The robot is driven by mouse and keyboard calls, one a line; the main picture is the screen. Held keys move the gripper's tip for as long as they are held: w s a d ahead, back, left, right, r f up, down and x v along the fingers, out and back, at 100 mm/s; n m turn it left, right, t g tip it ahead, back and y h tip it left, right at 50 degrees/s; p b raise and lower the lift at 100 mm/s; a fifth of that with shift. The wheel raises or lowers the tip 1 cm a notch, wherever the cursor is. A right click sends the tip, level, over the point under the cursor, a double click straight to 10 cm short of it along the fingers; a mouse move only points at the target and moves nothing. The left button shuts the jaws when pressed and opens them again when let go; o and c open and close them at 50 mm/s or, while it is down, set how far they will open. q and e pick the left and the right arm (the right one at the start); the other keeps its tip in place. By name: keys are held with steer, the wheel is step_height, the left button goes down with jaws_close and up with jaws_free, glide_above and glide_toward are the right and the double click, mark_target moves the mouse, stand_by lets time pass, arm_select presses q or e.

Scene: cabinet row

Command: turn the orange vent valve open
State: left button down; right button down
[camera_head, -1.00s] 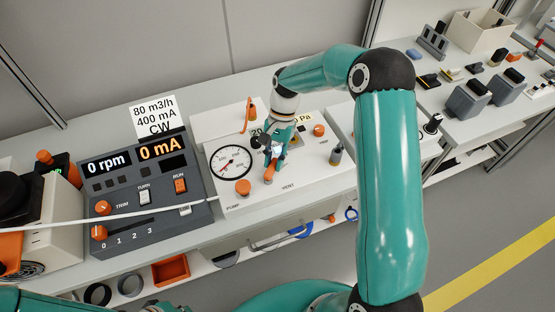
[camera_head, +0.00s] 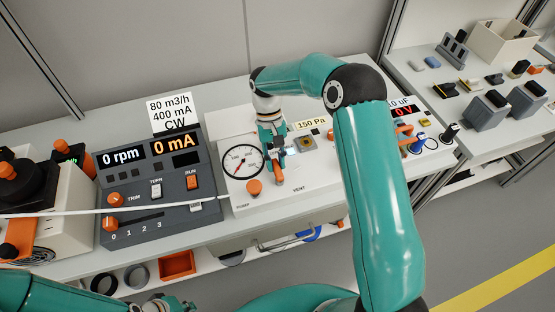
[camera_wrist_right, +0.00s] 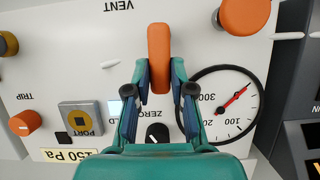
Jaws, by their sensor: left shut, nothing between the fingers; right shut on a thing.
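The orange vent valve (camera_head: 279,179) is a bar-shaped handle on the white panel, near the VENT label. In the right wrist view the handle (camera_wrist_right: 159,50) stands upright in the picture, its free end toward the label. My right gripper (camera_head: 277,165) is shut on the handle, with one finger on each side; its fingers also show in the right wrist view (camera_wrist_right: 159,80). The handle's base is partly hidden between the fingers. My left gripper (camera_head: 180,304) is shut and empty at the bottom edge of the head view, away from the panel.
An orange knob (camera_head: 254,188) by the PUMP label and a round gauge (camera_head: 242,161) sit left of the valve. A white cable (camera_head: 130,210) crosses a dark control box (camera_head: 155,185). My right arm hides part of the bench.

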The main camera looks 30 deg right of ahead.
steer(key=shift+w+n, duration=0.1)
steer(key=shift+n, duration=0.2)
steer(key=c, duration=1)
jaws_free()
steer(key=shift+r, duration=0.1)
steer(key=a+v, duration=0.1)
steer(key=v, duration=1)
steer(key=shift+w+d+r, duration=0.2)
steer(key=shift+d+r, duration=0.15)
